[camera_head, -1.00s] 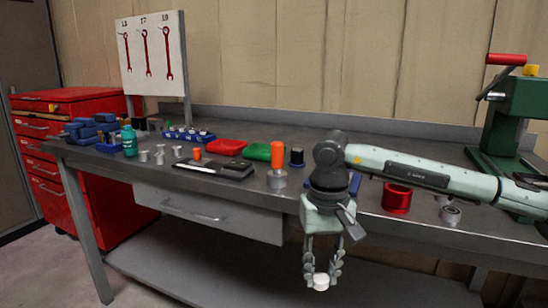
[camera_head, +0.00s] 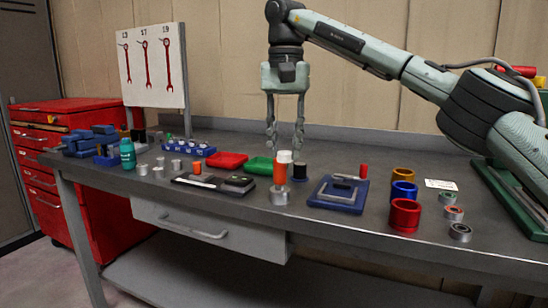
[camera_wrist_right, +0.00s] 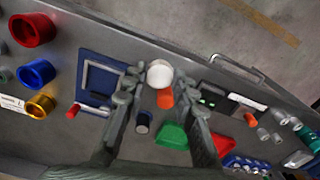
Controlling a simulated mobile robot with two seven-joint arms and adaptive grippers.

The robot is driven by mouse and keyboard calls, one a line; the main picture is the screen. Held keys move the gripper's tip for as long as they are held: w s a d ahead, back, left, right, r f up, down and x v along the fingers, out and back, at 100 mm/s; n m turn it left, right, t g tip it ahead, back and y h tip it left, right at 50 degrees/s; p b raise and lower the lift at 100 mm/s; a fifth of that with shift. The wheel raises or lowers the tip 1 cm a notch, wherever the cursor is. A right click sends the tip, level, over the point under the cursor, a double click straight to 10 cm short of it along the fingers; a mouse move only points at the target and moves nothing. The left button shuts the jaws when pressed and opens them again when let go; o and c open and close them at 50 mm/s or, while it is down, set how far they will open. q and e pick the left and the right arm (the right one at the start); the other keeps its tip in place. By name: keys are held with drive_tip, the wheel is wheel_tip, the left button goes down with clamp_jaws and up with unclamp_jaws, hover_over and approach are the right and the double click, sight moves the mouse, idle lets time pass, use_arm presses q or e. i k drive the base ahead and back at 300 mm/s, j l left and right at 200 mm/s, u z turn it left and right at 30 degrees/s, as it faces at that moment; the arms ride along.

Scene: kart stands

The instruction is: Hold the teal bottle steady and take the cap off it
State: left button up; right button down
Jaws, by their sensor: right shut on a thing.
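The teal bottle (camera_head: 128,154) stands upright on the bench at the left in the head view. It also shows at the right edge of the right wrist view (camera_wrist_right: 309,138). I cannot make out its top clearly. My right gripper (camera_head: 285,150) is raised over the middle of the bench, well to the right of the bottle. It is shut on a small white cap (camera_wrist_right: 159,73), which sits between its fingertips. In the head view the cap (camera_head: 284,156) overlaps the top of an orange handle. My left gripper is not in view.
The orange-handled tool (camera_head: 280,172) stands below my right gripper. Red (camera_head: 227,160) and green (camera_head: 259,166) trays, a blue tray (camera_head: 337,197) and coloured rings (camera_head: 405,215) lie around it. Small metal parts (camera_head: 160,168) stand right of the bottle. The bench's back strip is mostly clear.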

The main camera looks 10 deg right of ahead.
sight(128, 150)
drive_tip(key=i, duration=0.9)
